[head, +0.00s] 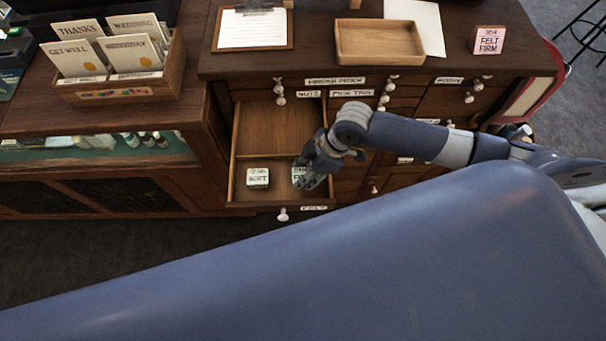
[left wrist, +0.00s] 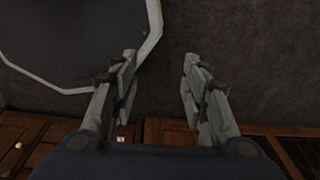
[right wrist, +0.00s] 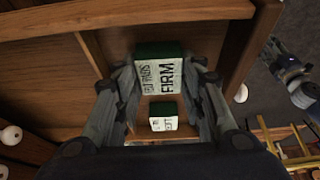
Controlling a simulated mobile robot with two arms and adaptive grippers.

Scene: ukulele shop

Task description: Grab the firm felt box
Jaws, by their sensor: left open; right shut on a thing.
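The firm felt box (right wrist: 158,76), white-labelled with dark green sides and the word FIRM, is between the fingers of my right gripper (right wrist: 160,88) in the right wrist view. That gripper is shut on it. In the head view my right gripper (head: 314,172) is at the right side of the open drawer (head: 272,128) and partly covers the firm box (head: 299,175). A similar box marked SOFT (head: 257,177) lies to its left in the drawer; it also shows in the right wrist view (right wrist: 163,118). My left gripper (left wrist: 160,68) is open and empty.
On the cabinet top are a clipboard (head: 253,29), an empty wooden tray (head: 345,52), a white sheet (head: 420,22) and a FELT FIRM card (head: 488,40). A card box (head: 118,90) stands on the left counter. The drawer's back part is bare.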

